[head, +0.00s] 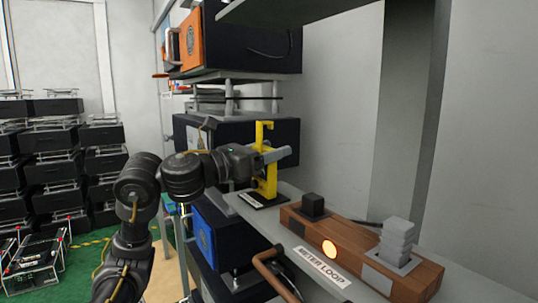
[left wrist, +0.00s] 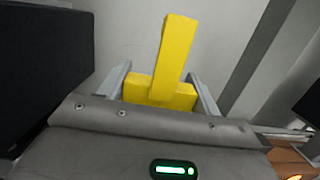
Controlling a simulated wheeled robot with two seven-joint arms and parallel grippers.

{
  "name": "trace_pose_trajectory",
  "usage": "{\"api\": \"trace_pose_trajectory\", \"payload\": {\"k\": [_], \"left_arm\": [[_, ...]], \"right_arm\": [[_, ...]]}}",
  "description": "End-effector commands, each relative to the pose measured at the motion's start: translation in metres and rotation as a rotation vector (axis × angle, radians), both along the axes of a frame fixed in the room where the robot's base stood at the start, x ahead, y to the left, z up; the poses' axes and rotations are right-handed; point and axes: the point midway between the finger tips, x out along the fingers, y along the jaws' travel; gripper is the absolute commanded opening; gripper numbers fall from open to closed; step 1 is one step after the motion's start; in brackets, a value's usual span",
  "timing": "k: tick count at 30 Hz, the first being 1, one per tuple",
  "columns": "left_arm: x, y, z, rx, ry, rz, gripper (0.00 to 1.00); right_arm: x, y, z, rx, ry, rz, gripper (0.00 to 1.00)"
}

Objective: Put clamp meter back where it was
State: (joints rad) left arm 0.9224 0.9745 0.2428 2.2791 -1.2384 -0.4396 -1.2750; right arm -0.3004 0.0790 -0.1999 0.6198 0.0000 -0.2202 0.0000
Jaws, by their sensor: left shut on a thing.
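The yellow clamp meter (head: 265,183) stands upright above a small black labelled base (head: 256,203) on the grey shelf. Its lower end meets or nearly meets the base; I cannot tell whether it rests there. My left gripper (head: 275,156) comes in from the left and is shut on the clamp meter at mid height. In the left wrist view the clamp meter (left wrist: 176,50) sits between the two fingers of the gripper (left wrist: 160,92), with a narrow bar rising from a wider block. My right gripper is not in view.
Dark equipment boxes (head: 245,135) stand behind my left arm.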

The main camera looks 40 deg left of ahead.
Motion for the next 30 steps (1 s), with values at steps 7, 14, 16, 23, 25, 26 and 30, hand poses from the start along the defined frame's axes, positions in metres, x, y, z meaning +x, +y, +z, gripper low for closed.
{"api": "trace_pose_trajectory", "payload": {"k": [7, 14, 16, 23, 25, 26, 30], "left_arm": [[-0.0006, 0.0001, -0.0037, -0.001, -0.002, 0.001, 0.35], [-0.0007, 0.0003, -0.0089, 0.000, -0.002, 0.001, 0.35], [-0.0006, 0.0002, -0.0072, 0.001, -0.001, 0.001, 0.73], [-0.0006, 0.0002, -0.0072, 0.001, -0.001, 0.000, 0.85], [-0.0006, 0.0002, -0.0072, 0.001, -0.001, 0.000, 0.85], [-0.0005, 0.0001, -0.0071, 0.001, -0.001, 0.000, 0.85], [-0.0005, -0.0002, -0.0005, 0.000, -0.001, 0.000, 0.85]], "right_arm": [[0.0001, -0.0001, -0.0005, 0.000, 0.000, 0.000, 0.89], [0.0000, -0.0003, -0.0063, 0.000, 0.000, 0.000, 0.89], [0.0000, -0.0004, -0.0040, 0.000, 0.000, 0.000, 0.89], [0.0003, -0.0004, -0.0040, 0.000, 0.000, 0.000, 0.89], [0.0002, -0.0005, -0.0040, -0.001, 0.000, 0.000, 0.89], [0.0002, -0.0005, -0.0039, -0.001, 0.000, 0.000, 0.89], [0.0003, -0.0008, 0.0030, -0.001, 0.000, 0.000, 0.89]]}}
